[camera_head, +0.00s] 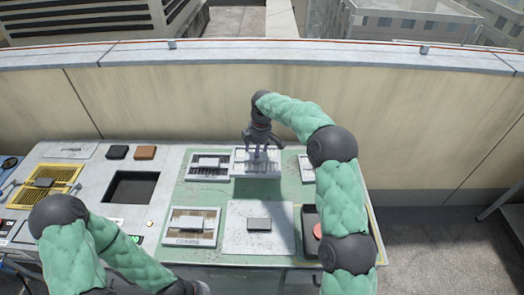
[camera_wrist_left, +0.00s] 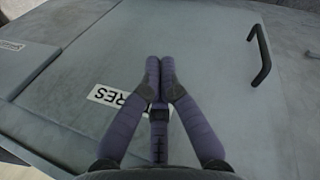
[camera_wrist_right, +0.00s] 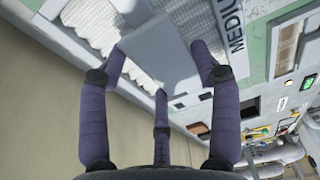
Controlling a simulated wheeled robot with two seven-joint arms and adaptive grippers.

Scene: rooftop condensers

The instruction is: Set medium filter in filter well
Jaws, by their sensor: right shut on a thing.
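The medium filter (camera_head: 242,168) is a white pleated panel with a grey block-shaped handle, in the back row of the green mat in the head view. In the right wrist view its label (camera_wrist_right: 232,32) reads "MEDIU", cut off by the edge. My right gripper (camera_head: 260,153) is shut on the filter's grey handle (camera_wrist_right: 158,48), fingers on either side of it. I cannot tell whether the filter touches the mat. A dark rectangular recess, apparently the filter well (camera_head: 131,187), is open to the left. My left gripper (camera_wrist_left: 159,62) is shut and empty over a grey panel.
A similar slatted filter (camera_head: 208,166) sits directly left of the medium one. A coarse filter (camera_head: 191,227) and a white panel (camera_head: 247,240) lie in front. Black and brown blocks (camera_head: 145,152) stand behind the recess. A yellow-framed grille (camera_head: 45,185) is far left. A parapet wall runs behind.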

